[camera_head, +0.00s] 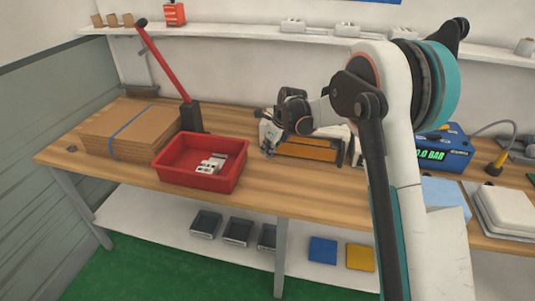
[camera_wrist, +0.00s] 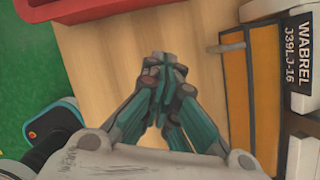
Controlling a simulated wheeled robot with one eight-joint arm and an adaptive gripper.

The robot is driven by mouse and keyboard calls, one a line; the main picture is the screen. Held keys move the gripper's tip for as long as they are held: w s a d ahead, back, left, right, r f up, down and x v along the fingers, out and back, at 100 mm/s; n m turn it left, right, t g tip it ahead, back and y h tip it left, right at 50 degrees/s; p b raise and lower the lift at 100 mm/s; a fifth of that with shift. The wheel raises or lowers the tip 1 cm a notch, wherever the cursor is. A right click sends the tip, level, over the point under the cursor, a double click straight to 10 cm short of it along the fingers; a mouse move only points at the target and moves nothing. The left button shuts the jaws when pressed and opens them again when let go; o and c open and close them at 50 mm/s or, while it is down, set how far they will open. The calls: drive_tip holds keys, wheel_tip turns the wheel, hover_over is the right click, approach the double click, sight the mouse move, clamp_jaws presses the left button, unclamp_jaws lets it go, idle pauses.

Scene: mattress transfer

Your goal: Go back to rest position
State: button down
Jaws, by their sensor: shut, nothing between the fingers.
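My gripper (camera_head: 268,148) hangs over the wooden workbench (camera_head: 80,150), between the red tray and the orange-fronted device. In the wrist view its fingers (camera_wrist: 163,65) are closed together with nothing between them. Bare wood shows beyond the fingertips. The orange-fronted device (camera_head: 308,152) stands just right of the gripper in the head view, partly hidden by my arm. In the wrist view its orange panel (camera_wrist: 250,85) and a label reading WABREL J39LJ-16 lie to the right of the fingers, apart from them.
The red tray (camera_head: 165,178) holds small white parts. Flat cardboard (camera_head: 110,140) and a red-handled lever tool (camera_head: 165,65) stand to the left. A blue meter (camera_head: 448,155) and white pads (camera_head: 510,215) are at the right. A shelf with grey bins (camera_head: 238,230) runs below.

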drive_tip(key=s+d+r+n+t+h, duration=0.1)
drive_tip(key=s+d+r+n, duration=0.4)
drive_tip(key=s+r, duration=0.5)
drive_tip(key=s+d+r+n+t, duration=0.1)
drive_tip(key=s+d+r+n, duration=0.2)
drive_tip(key=s+r+n, duration=0.6)
drive_tip(key=s+d+n, duration=0.2)
drive_tip(key=s+n, duration=0.2)
drive_tip(key=s, duration=0.3)
drive_tip(key=s+d+f+n+t+h, duration=0.1)
drive_tip(key=s+n, duration=0.3)
drive_tip(key=s, duration=0.4)
drive_tip(key=s+d+f+n+t+h, duration=0.1)
drive_tip(key=s+n, duration=0.3)
drive_tip(key=s, duration=0.4)
drive_tip(key=shift+s+d+p, duration=0.25)
drive_tip(key=shift+d+p, duration=0.15)
drive_tip(key=shift+d, duration=0.5)
